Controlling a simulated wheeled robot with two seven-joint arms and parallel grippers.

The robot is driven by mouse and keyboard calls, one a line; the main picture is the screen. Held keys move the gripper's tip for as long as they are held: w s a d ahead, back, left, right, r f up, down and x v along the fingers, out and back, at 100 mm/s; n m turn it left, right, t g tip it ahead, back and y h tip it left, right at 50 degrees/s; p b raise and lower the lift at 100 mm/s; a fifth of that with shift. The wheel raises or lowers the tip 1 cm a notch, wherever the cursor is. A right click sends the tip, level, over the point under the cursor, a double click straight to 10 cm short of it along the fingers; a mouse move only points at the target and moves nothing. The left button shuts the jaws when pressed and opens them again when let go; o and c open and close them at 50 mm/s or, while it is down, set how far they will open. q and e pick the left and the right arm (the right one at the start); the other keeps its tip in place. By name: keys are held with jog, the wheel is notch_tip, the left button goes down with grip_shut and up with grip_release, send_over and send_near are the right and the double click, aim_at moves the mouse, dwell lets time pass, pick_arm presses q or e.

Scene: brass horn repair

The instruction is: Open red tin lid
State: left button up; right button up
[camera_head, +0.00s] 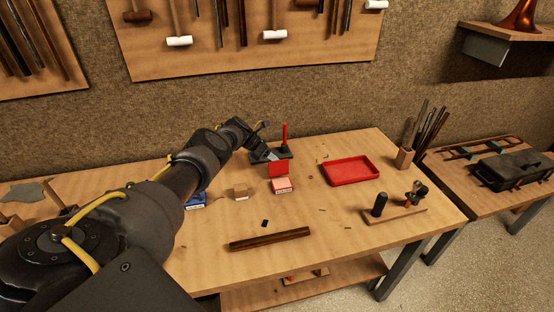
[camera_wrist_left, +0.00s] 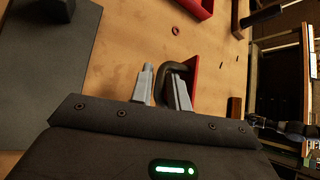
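The small red tin (camera_head: 278,169) stands toward the back of the workbench, just in front of a dark flat base. My left gripper (camera_head: 263,152) reaches down to it from the left. In the left wrist view a red panel (camera_wrist_left: 194,72) with a dark curved handle (camera_wrist_left: 159,86) shows beside my left gripper (camera_wrist_left: 161,85). The handle runs between the two fingers, and the right finger lies between handle and panel. The fingers look apart, with narrow gaps beside the handle. The tin's inside is hidden. My right gripper is not in view.
A red tray (camera_head: 351,171) lies to the right of the tin. A small pinkish box (camera_head: 283,185) sits just in front, with a wooden block (camera_head: 240,191) to its left. A red upright handle (camera_head: 285,136) stands behind. A dark bar (camera_head: 270,239) lies near the front edge.

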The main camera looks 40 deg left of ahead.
pick_arm(q)
jog(key=shift+a+r, duration=0.15)
jog(key=shift+r, duration=0.1)
jog(key=shift+a+r, duration=0.1)
jog(key=shift+r, duration=0.1)
jog(key=p+v, duration=0.3)
jog(key=v, duration=0.7)
jog(key=shift+s+a+p, duration=0.2)
jog(key=shift+p, duration=0.15)
jog(key=shift+f, duration=0.1)
